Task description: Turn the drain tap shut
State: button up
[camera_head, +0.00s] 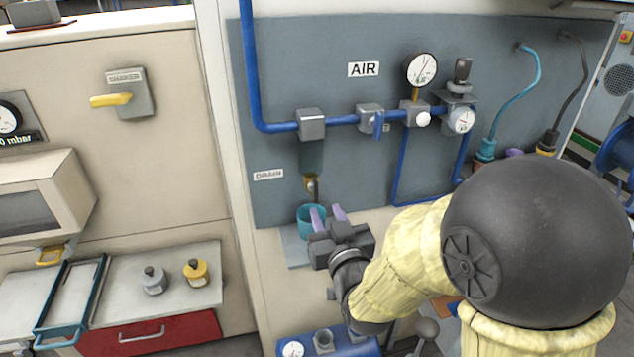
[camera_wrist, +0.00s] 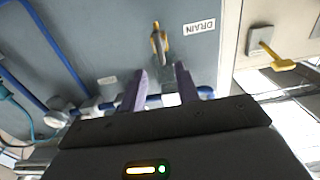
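The drain tap (camera_head: 311,186) is a small brass fitting with a grey lever, below the filter bowl on the blue-grey panel, near the DRAIN label (camera_head: 268,175). The lever appears to hang roughly downward. In the wrist view the tap (camera_wrist: 158,43) shows just beyond the fingertips, between their lines. My gripper (camera_head: 328,211) has two purple fingers held apart with nothing between them. It is in front of the panel, a little below and right of the tap, and looks apart from it. In the wrist view my gripper (camera_wrist: 161,68) is also open.
A teal cup (camera_head: 305,222) stands on a small ledge below the tap, partly behind my fingers. Blue pipes, a blue-handled valve (camera_head: 379,124) and gauges (camera_head: 421,70) run along the panel above. A yellow-handled switch (camera_head: 125,98) is on the cream wall at left.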

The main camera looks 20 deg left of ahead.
aim_at(317, 192)
jog(key=p+x, duration=0.1)
jog(key=x, duration=0.7)
jog(key=shift+a, duration=0.1)
jog(key=shift+c, duration=0.4)
grip_shut()
